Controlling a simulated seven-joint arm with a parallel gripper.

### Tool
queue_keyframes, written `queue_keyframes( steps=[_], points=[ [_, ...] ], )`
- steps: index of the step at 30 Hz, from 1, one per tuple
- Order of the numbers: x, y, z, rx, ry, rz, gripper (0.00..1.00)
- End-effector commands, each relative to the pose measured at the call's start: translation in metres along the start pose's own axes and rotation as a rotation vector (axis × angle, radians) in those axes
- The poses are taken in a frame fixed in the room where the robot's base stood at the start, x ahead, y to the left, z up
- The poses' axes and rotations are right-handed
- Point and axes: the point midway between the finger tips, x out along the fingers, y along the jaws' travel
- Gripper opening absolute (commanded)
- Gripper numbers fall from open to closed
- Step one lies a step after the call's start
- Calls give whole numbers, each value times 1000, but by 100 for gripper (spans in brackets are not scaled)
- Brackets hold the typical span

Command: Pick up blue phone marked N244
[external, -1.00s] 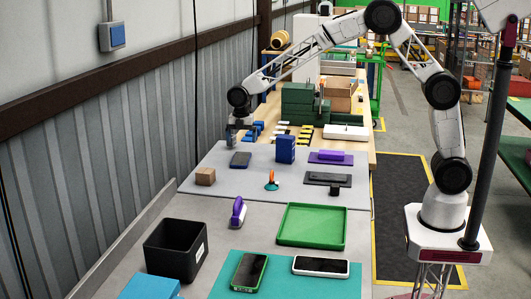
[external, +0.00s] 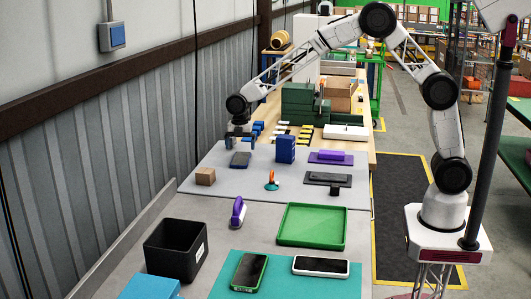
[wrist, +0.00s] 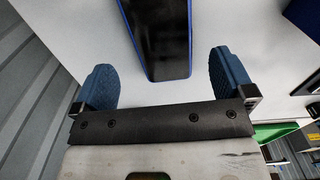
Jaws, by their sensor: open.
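The blue phone (external: 240,159) lies flat on the grey mat, toward the back left in the external view. In the wrist view the blue phone (wrist: 159,38) shows a dark face with a blue edge, its near end between and ahead of my fingers. No N244 marking can be read. My gripper (external: 239,143) is above the phone, its jaws apart and empty. In the wrist view my gripper (wrist: 161,82) has one blue finger pad on each side of the phone, touching nothing that I can see.
A blue box (external: 285,149) stands right of the phone. A brown cube (external: 205,176) and an orange-and-teal item (external: 271,181) are nearer. Purple (external: 330,157) and dark (external: 327,178) flat items lie right. A green tray (external: 311,225), black bin (external: 174,249) and two other phones are in front.

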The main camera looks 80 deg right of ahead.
Motion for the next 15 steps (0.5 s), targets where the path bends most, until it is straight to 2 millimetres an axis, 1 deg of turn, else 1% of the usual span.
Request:
queue_keyframes(
  steps=[8, 11, 15],
  points=[
    [2, 0, 0, 0, 0, -1, 100],
    [8, -1, -1, 0, 0, -2, 100],
    [23, -2, -3, 0, 0, -2, 100]
  ],
)
